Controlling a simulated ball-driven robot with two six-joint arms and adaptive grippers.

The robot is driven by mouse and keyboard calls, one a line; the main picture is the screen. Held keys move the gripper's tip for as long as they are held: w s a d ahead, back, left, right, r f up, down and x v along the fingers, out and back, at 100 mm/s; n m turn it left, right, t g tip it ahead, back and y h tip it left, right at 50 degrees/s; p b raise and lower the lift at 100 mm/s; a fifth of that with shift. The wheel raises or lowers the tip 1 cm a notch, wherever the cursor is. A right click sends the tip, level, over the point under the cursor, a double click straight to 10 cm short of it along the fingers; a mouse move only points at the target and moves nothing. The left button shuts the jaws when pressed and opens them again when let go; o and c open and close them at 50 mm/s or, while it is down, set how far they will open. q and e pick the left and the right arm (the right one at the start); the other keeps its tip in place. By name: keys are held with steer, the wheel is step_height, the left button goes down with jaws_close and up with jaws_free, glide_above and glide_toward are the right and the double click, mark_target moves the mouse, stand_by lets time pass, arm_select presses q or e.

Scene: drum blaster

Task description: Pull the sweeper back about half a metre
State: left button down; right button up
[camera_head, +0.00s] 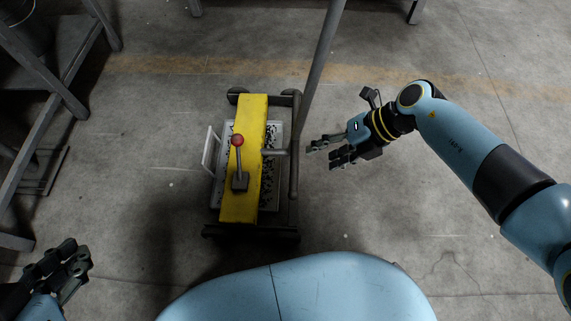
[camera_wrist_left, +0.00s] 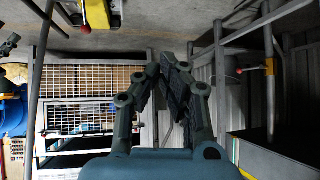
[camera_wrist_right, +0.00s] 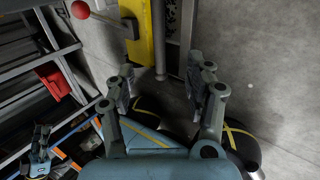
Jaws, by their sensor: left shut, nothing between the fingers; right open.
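The sweeper is a low wheeled machine with a yellow cover (camera_head: 250,180), a speckled grey tray beneath it and a lever with a red knob (camera_head: 237,140). A grey bar (camera_head: 318,70) rises from its right side towards the top of the head view. My right gripper (camera_head: 317,156) is open and empty just right of the sweeper, apart from it. The right wrist view shows the yellow cover (camera_wrist_right: 141,40) and red knob (camera_wrist_right: 80,9) beyond the open fingers (camera_wrist_right: 168,75). My left gripper (camera_head: 78,262) is shut and empty at lower left, away from the sweeper.
A grey metal frame (camera_head: 45,75) stands along the left side. More table legs (camera_head: 416,10) show at the top edge. The concrete floor (camera_head: 400,260) is clear right of the sweeper. The left wrist view shows a mesh cage (camera_wrist_left: 92,85) and racks.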

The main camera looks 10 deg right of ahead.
mark_target(297, 169)
steer(key=b+x, duration=0.3)
steer(key=x, duration=0.1)
steer(key=shift+a+f, duration=0.1)
steer(key=shift+f, duration=0.1)
arm_select(q)
steer(key=w+d+r+m+t+h+b, duration=0.1)
steer(key=w+r+t, duration=0.35)
steer(key=r, duration=0.25)
steer(key=w+d+r+t+h, duration=0.1)
steer(key=w+r+t, duration=0.35)
steer(key=r, duration=0.25)
arm_select(e)
steer(key=shift+x, duration=0.8)
steer(key=shift+b+x, duration=0.75)
steer(key=shift+x, duration=0.35)
steer(key=shift+b+x, duration=0.55)
steer(key=shift+x, duration=0.65)
arm_select(q)
step_height(297, 169, up, 15)
steer(key=d+m+t+h, duration=0.1)
steer(key=m+t+h, duration=0.3)
steer(key=t, duration=0.3)
steer(key=shift+s+d+t+h, duration=0.3)
steer(key=shift+s+d+h, duration=0.1)
steer(key=shift+h, duration=0.1)
arm_select(e)
steer(key=shift+w+a, duration=0.1)
steer(key=shift+a, duration=0.05)
arm_select(q)
steer(key=shift+f, duration=0.1)
